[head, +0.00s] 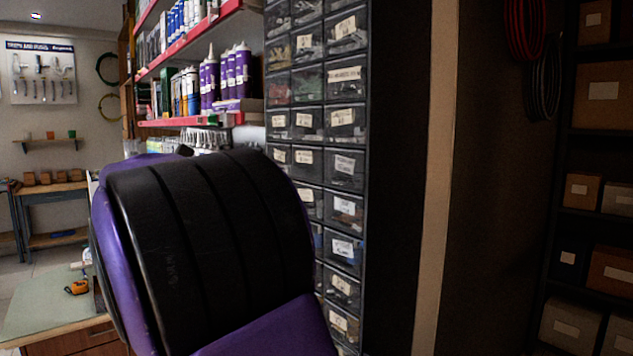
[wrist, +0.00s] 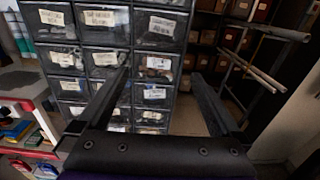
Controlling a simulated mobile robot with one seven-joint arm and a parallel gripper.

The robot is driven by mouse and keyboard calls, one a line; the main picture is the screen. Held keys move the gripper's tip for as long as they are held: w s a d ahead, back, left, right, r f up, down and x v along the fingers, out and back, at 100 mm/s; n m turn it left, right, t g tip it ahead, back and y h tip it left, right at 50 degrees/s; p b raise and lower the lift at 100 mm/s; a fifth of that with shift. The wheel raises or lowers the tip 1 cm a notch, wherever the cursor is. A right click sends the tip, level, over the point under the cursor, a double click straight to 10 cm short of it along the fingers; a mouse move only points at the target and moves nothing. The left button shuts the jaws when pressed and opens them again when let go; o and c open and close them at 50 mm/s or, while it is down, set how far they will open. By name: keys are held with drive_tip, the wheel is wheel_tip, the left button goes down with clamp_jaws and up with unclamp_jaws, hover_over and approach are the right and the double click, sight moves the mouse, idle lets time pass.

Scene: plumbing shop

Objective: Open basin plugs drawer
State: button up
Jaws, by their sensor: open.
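A tall dark cabinet (head: 388,150) of small clear-fronted drawers with white labels stands in the middle of the head view. It also fills the left and middle of the wrist view. The labels are too small and blurred for me to tell which drawer is for basin plugs. All drawers that I see look shut. My gripper (wrist: 160,73) is open and empty in front of the cabinet. Between its fingertips, in the picture, is a right-column drawer (wrist: 158,73) with a white label. My arm hides the cabinet's lower left in the head view, and the gripper does not show there.
Red-edged shelves (head: 190,62) with purple tubes and bottles stand left of the cabinet. A workbench (head: 45,305) with an orange tape measure (head: 77,287) is at lower left. Shelves of cardboard boxes (head: 602,95) are at right. Metal rails (wrist: 255,68) stick out at right in the wrist view.

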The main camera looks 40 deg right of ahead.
drive_tip(key=w+d+b, duration=0.1)
drive_tip(key=d, duration=1.6)
drive_tip(key=shift+w+d+r+b, duration=0.15)
drive_tip(key=shift+w+d+b, duration=0.1)
drive_tip(key=shift+w+b, duration=0.1)
drive_tip(key=shift+a, duration=0.1)
clamp_jaws()
